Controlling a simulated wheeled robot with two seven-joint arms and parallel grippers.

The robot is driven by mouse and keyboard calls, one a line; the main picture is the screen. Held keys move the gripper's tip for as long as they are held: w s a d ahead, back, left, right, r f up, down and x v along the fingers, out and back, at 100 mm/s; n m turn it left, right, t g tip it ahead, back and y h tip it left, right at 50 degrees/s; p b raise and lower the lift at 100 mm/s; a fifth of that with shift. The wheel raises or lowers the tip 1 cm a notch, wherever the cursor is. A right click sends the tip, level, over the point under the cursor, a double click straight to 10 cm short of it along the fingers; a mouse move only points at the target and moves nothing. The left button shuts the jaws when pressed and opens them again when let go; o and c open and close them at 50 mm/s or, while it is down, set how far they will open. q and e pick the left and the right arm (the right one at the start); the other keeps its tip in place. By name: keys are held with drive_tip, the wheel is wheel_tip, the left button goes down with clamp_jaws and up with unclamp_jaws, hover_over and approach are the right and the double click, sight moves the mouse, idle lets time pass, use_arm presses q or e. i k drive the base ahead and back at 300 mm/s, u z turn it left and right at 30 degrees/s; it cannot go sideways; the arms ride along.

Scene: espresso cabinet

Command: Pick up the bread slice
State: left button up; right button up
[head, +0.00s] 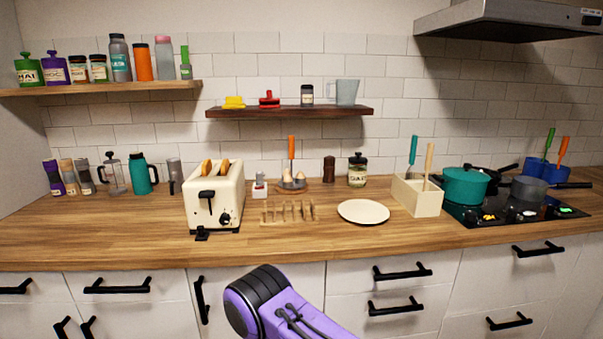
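Two bread slices stand upright in the slots of the cream toaster (214,198) on the wooden counter. Only their browned top edges show: the left bread slice (205,167) and the right bread slice (223,166). The toaster's black lever and dial face the front. A purple and black part of my own arm comes in at the bottom middle, in front of the drawers and below the counter. Neither gripper is in view.
A wooden rack (289,212) stands right of the toaster, then an empty white plate (363,211). A small white and red container (260,186) stands close to the toaster's right. A shelf (290,111) hangs above. The front counter strip is mostly clear.

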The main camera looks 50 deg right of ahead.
sight(225, 167)
drive_tip(key=z, duration=1.35)
drive_tip(key=i, duration=0.15)
drive_tip(key=z, duration=0.05)
